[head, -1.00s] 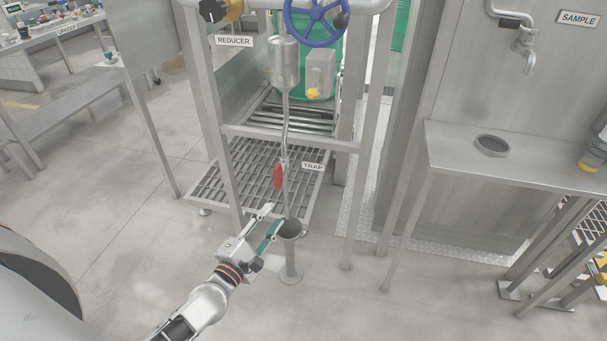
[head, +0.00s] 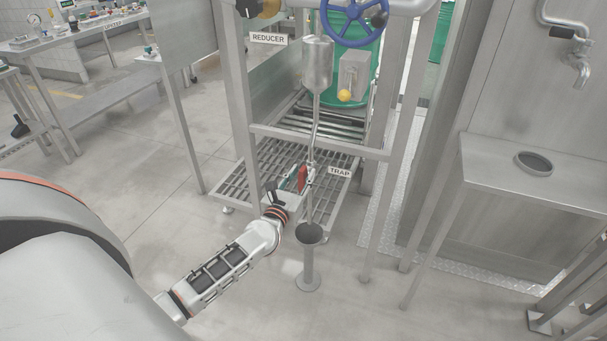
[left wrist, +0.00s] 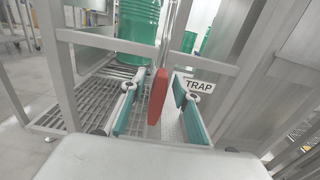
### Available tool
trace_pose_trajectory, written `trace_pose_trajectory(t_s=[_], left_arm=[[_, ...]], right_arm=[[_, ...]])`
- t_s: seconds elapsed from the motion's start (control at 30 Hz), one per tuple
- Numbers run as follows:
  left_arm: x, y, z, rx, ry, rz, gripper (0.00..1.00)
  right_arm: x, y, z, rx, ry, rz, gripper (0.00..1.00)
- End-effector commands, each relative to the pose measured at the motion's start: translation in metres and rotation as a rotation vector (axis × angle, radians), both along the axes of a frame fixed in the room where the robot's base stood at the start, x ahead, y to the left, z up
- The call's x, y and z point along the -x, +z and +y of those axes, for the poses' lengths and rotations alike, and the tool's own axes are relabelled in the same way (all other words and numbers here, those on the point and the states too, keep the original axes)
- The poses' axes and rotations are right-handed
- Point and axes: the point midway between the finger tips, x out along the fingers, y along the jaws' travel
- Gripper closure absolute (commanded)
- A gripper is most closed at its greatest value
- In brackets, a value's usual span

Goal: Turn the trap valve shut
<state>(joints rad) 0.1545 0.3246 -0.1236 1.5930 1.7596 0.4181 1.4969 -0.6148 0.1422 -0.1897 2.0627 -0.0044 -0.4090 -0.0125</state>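The trap valve's red handle (head: 302,178) stands upright along the thin steel pipe (head: 316,120), beside the TRAP label (head: 340,172). My left gripper (head: 298,184) is at the handle. In the left wrist view the red handle (left wrist: 158,97) stands between the two teal-padded fingers of my left gripper (left wrist: 158,110), with a visible gap on each side. The gripper is open around it. The valve body behind the handle is hard to make out. My right gripper is not in view.
A steel funnel cup on a stand (head: 309,235) is below the pipe, close to my left arm. Frame posts and a crossbar (head: 320,143) surround the valve, above a floor grating (head: 240,180). A steel shelf (head: 545,180) is at the right. The floor in front is clear.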

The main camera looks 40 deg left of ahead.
Motion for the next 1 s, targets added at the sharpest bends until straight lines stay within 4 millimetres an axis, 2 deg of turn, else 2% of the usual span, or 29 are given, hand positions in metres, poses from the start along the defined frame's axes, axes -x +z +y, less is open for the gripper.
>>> trace_pose_trajectory(t_s=[0.13,0.4,0.5,0.53,1.0], left_arm=[[-0.008,-0.0006,0.0017,-0.001,-0.001,0.001,0.69],[-0.0089,-0.0001,0.0017,-0.001,-0.001,0.0,0.69],[-0.0088,-0.0001,0.0017,-0.001,-0.001,0.0,0.95],[-0.0088,-0.0001,0.0017,-0.001,-0.001,0.0,1.0],[-0.0095,0.0017,-0.0001,-0.063,-0.001,0.014,1.0]], right_arm=[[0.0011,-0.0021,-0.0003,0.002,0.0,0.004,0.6],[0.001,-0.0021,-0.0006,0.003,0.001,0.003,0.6],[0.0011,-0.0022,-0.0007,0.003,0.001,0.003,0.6],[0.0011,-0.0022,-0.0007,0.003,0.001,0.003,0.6],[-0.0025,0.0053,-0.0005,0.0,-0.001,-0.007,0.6]])
